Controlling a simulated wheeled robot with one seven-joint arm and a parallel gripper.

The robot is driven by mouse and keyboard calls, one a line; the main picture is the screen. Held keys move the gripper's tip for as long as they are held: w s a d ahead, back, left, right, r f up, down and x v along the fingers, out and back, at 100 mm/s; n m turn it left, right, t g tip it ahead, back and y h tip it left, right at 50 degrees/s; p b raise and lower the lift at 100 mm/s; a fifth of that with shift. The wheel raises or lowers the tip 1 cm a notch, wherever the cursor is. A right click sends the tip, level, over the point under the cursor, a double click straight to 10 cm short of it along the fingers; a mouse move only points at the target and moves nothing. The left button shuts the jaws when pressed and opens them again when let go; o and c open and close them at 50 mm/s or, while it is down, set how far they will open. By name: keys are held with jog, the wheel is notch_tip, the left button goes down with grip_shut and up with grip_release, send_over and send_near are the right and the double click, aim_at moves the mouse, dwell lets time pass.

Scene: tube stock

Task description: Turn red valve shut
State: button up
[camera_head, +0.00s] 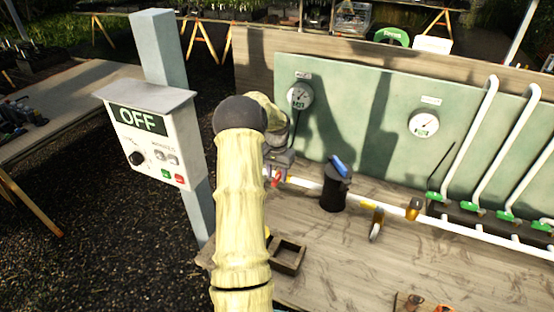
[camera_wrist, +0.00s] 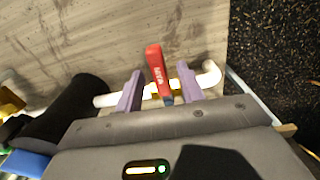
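The red valve handle (camera_wrist: 155,70) stands between the two purple fingers of my gripper (camera_wrist: 157,84) in the wrist view. The handle points roughly across the white pipe (camera_wrist: 211,77) below it. The fingers are spread, with a visible gap on each side of the handle. In the head view, my gripper is at the left end of the pipe, largely hidden by my arm. Only a small red bit of the handle (camera_head: 276,178) shows there.
A black cylinder with a blue top (camera_head: 334,188) stands close right of my gripper. A control box reading OFF (camera_head: 155,140) is at left. A green panel with gauges (camera_head: 424,123) is behind. A small wooden tray (camera_head: 289,257) lies near my arm.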

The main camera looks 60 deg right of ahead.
aim_at(276, 176)
notch_tip(276, 176, up, 17)
jog(key=b, duration=0.1)
jog(key=shift+b, duration=0.3)
jog(key=shift+w, duration=0.1)
dwell(0.7)
